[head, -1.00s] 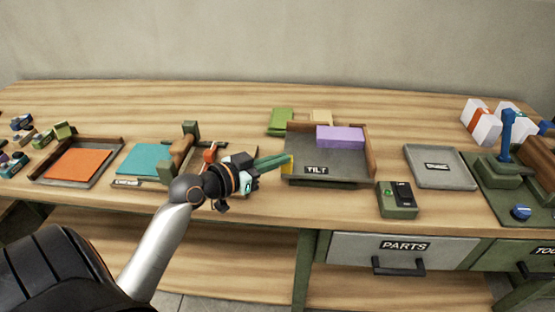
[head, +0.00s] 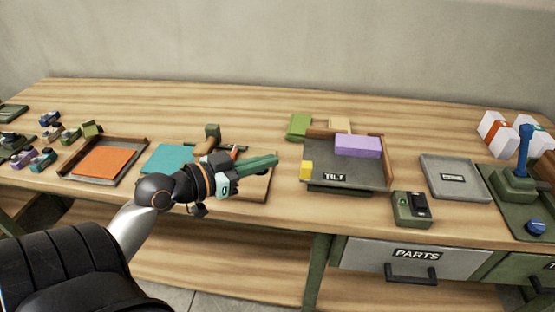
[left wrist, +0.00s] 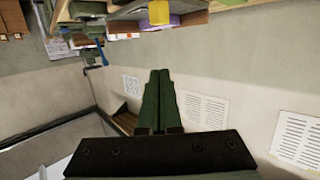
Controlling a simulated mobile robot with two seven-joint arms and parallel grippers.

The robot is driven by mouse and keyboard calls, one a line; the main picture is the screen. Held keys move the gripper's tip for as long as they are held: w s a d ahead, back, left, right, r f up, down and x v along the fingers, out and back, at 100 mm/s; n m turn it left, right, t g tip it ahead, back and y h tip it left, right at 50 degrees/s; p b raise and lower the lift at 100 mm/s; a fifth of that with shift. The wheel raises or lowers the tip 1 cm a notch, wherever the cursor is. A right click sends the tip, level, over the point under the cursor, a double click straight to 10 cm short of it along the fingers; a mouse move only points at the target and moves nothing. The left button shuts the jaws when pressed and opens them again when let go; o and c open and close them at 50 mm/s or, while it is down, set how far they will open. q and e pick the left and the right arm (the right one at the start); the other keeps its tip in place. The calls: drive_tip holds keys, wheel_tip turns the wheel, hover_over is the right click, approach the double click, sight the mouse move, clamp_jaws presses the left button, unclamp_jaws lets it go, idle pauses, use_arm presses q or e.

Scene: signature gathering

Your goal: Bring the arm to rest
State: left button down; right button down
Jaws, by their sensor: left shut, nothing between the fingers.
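My left gripper (head: 262,164) is shut and empty. Its green fingers lie together and point right, above the bench and left of the tray labelled TILT (head: 338,180). In the left wrist view its fingers (left wrist: 158,100) also show pressed together with nothing between them. My left arm comes in from the lower left and hides part of the board with the teal sheet (head: 168,158). My right gripper is not in view.
The wooden bench (head: 240,100) holds a tray with an orange sheet (head: 103,162), a yellow block (head: 306,170), a purple block (head: 357,147), a switch box (head: 411,209) and a grey tray (head: 452,178). The strip behind the trays is mostly clear.

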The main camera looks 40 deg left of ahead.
use_arm(q)
drive_tip(key=shift+s+r, duration=0.1)
drive_tip(key=shift+s, duration=0.25)
drive_tip(key=s+d+f+g+y, duration=0.2)
drive_tip(key=s+d+f+g, duration=0.45)
drive_tip(key=f, duration=0.45)
drive_tip(key=s+d+f+g+y, duration=0.1)
drive_tip(key=s+d+f+g, duration=0.6)
drive_tip(key=f, duration=0.5)
drive_tip(key=w+d+f+t+h, duration=0.1)
drive_tip(key=f+t, duration=0.2)
drive_tip(key=f, duration=0.2)
drive_tip(key=w+d+f+t, duration=0.2)
drive_tip(key=f+t, duration=0.2)
drive_tip(key=f, duration=0.2)
drive_tip(key=shift+d+n+h, duration=0.25)
drive_tip(key=shift+n+h, duration=0.05)
drive_tip(key=shift+h, duration=0.1)
drive_tip(key=shift+r+t, duration=0.1)
drive_tip(key=shift+t, duration=0.25)
